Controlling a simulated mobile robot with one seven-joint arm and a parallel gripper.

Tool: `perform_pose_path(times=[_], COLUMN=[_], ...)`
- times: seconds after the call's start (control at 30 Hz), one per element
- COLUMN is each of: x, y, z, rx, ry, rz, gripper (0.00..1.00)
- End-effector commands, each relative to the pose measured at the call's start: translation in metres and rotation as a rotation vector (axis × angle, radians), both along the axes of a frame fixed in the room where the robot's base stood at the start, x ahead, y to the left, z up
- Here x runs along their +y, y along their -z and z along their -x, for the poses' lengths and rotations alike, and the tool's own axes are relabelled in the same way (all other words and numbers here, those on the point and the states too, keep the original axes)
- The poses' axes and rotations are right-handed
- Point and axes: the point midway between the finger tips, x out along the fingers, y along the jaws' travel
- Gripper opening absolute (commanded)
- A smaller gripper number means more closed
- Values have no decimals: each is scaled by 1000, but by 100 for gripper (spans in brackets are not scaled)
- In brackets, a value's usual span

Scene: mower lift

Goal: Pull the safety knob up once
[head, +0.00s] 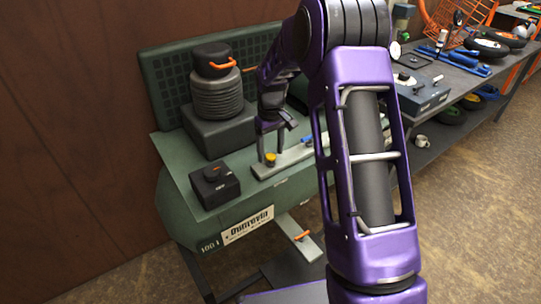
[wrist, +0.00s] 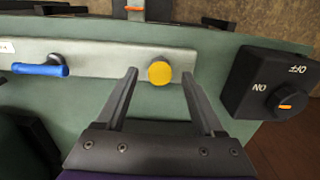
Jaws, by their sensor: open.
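A round yellow knob (wrist: 159,73), the likeliest safety knob, sits on a pale metal strip (wrist: 90,62) on the green machine top. It also shows in the head view (head: 270,159). My gripper (wrist: 159,75) is open, with one finger on each side of the knob in the wrist view. Visible gaps separate the knob from both fingers there. In the head view my gripper (head: 271,153) points down at the strip, its fingertips close to the knob. Whether the fingers reach down around the knob's height is hard to tell.
A black ON/OFF switch box (wrist: 275,85) stands right of the knob in the wrist view. A blue-handled lever (wrist: 40,69) lies left on the strip. In the head view, black bellows (head: 217,97) rise behind, and a cluttered workbench (head: 470,85) stands at right.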

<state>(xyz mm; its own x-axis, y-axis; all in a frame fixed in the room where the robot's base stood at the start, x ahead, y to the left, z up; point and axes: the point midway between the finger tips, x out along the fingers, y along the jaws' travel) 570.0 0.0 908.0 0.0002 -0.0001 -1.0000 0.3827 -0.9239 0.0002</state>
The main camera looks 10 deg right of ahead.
Motion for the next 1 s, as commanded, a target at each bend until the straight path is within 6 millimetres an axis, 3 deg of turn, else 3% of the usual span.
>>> perform_pose_path(times=[0.27, 1.0], x=[0, 0], y=[-6, -63], z=[0, -1], rx=[0, -2], ry=[0, 0], rz=[0, 0], gripper=[70, 70])
